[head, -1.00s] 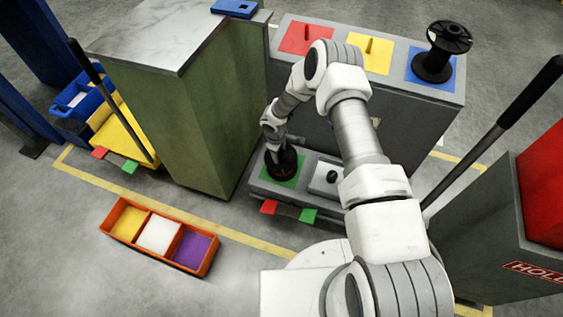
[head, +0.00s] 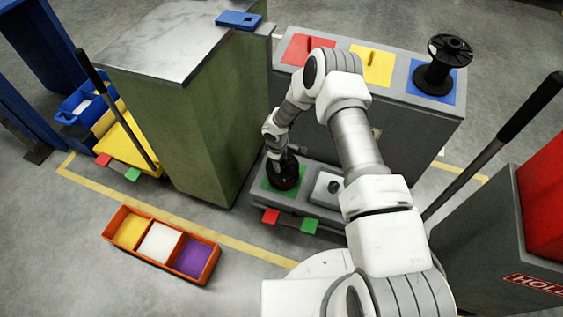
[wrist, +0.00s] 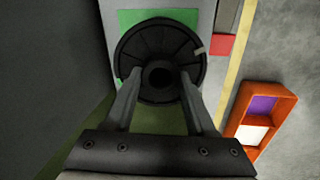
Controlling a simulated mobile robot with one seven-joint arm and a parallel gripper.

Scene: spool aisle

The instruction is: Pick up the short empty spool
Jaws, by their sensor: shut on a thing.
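The short black spool (head: 285,180) stands on a green square (head: 268,184) on the low grey ledge. In the wrist view its round ribbed flange (wrist: 160,38) faces the camera, with a dark centre hole and a small pale mark near its right edge. My gripper (head: 284,164) reaches down onto it from above. In the wrist view my gripper (wrist: 158,88) has one finger on each side of the spool's middle and is shut on it. The spool appears to rest on the green square; its underside is hidden.
A taller black spool (head: 440,65) stands on a blue square on the upper grey cabinet. A green cabinet (head: 190,130) rises close to the left. A white square (head: 326,188) lies right of the spool. An orange three-part tray (head: 161,245) is on the floor.

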